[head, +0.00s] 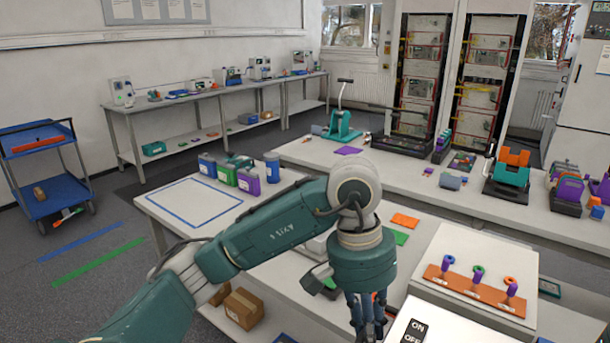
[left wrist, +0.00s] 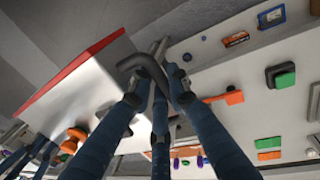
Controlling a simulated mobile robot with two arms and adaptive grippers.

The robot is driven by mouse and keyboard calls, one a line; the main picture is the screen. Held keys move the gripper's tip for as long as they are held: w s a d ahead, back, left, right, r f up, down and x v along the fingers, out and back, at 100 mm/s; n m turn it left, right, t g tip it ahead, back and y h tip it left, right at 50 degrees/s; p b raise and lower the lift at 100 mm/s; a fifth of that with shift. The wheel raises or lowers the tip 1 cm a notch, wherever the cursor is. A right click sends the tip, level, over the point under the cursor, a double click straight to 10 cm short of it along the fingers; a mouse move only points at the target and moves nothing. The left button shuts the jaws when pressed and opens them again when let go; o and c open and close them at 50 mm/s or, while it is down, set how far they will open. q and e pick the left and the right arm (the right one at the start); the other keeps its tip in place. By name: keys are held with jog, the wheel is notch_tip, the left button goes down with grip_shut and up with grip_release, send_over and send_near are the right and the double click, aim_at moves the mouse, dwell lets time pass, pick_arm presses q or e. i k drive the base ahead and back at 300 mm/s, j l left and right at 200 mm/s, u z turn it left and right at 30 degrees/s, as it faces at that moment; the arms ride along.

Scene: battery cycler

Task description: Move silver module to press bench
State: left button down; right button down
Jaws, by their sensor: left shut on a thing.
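My left gripper (head: 368,318) hangs at the lower middle of the head view, its blue fingers pointing down and cut off by the frame edge. In the left wrist view its fingertips (left wrist: 158,85) are closed around a dark curved handle. The handle appears joined to a large silver-white body with a red edge (left wrist: 75,85), which I take as the silver module. A bench (head: 400,172) at the back right carries a teal press with a lever (head: 341,127).
The near table (head: 170,203) holds blue, green and purple containers (head: 248,180) and a blue-outlined area. An orange peg stand (head: 475,290) and an ON/OFF panel (head: 415,331) are right of my gripper. Cardboard boxes (head: 244,309) sit below. A blue cart (head: 48,206) stands left.

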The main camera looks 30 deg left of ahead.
aim_at(192, 200)
jog(key=j, duration=0.8)
jog(key=i+j, duration=0.1)
jog(key=j, duration=0.7)
jog(key=i+j, duration=0.1)
jog(key=j, duration=0.45)
jog(key=i+j, duration=0.1)
jog(key=j, duration=0.45)
jog(key=i+j, duration=0.1)
jog(key=j, duration=0.4)
jog(key=i+j, duration=0.1)
jog(key=j, duration=0.3)
jog(key=i+j, duration=0.15)
jog(key=j, duration=0.25)
jog(key=i+j, duration=0.1)
jog(key=j, duration=0.3)
jog(key=i+j, duration=0.15)
jog(key=j, duration=0.25)
jog(key=i+j, duration=0.1)
jog(key=j, duration=0.3)
jog(key=i+j, duration=0.15)
jog(key=j, duration=0.25)
